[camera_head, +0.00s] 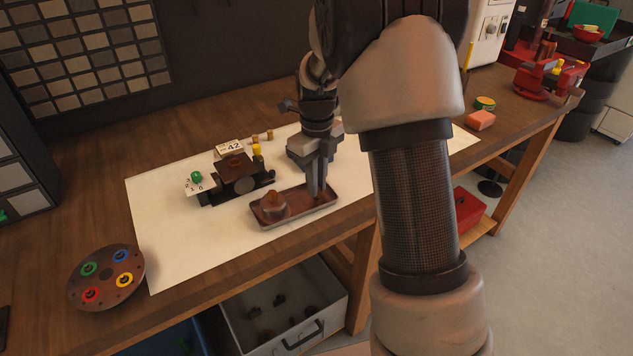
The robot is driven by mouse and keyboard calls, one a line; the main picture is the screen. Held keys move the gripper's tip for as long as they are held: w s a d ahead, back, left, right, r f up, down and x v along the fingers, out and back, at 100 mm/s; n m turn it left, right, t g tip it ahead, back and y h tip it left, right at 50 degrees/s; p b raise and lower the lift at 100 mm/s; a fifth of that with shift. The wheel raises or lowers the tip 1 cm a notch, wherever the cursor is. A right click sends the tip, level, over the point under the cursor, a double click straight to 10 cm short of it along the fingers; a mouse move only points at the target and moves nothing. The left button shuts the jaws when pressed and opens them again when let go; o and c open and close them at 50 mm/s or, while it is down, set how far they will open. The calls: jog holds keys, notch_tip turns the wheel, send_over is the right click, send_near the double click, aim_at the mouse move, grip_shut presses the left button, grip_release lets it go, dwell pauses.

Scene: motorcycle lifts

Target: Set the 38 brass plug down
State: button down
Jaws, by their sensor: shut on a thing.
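My gripper (317,194) points down over the right part of a shallow brown tray (262,226) on the white sheet. Its fingers are closed on a small brownish piece, which I take for the 38 brass plug (322,196); it is mostly hidden by the fingers and no number can be read. It is at or just above the tray floor; I cannot tell if it touches. A brown rounded part (273,205) sits in the tray's left part, apart from my fingers.
A dark fixture (238,177) with a "42" card (230,149) stands left of the tray. A round disc with coloured rings (106,277) lies at the left. The sheet's front left is clear.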

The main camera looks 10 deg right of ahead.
jog(key=shift+f, duration=0.1)
jog(key=c, duration=1.7)
grip_release()
jog(key=shift+c, duration=0.2)
